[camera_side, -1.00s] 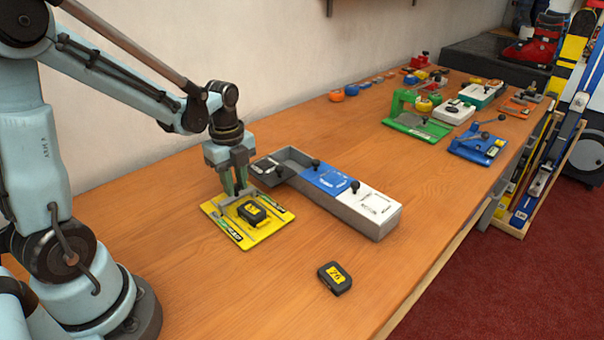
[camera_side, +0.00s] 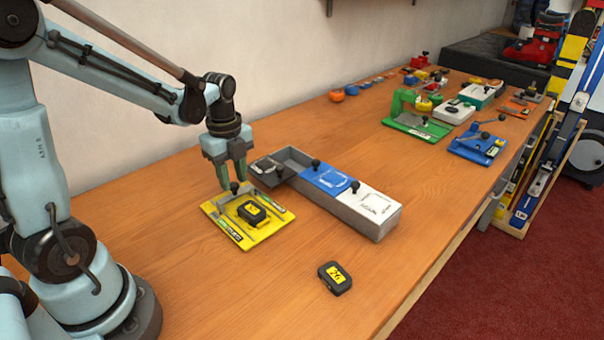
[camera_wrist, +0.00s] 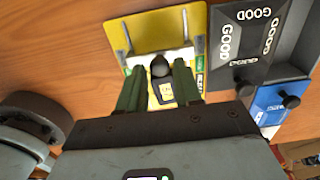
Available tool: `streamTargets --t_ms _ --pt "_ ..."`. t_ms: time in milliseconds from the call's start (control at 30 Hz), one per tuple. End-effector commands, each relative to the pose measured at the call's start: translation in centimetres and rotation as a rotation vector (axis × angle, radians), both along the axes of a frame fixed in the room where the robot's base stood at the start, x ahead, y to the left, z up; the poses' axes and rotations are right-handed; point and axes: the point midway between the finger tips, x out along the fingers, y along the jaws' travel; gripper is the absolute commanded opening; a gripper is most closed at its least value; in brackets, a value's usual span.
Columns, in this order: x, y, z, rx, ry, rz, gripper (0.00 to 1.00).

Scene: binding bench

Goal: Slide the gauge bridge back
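The yellow gauge plate (camera_side: 228,232) lies on the bench with two grey rails; it also shows in the wrist view (camera_wrist: 155,25). My gripper (camera_side: 234,187) is open just above the bridge. In the wrist view its green fingers (camera_wrist: 160,72) are spread, with the knob (camera_wrist: 160,66) showing between them; contact is not visible.
A long sorting tray (camera_side: 378,232) with grey, blue and white sections stands right of the plate. A second labelled black block (camera_side: 335,278) lies nearer the front edge. Green (camera_side: 415,125) and blue (camera_side: 478,148) fixtures stand farther right.

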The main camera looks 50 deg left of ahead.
Motion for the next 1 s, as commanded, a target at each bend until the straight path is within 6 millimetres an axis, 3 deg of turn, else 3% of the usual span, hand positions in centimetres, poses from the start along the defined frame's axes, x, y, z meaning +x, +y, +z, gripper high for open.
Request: streamTargets --t_ms 400,733,1000 --pt "0.0 0.0 3.8 0.0 0.0 0.0 0.34" --pt "0.0 0.0 5.2 0.0 0.0 0.0 0.34" --pt "0.0 0.0 7.6 0.0 0.0 0.0 0.34"
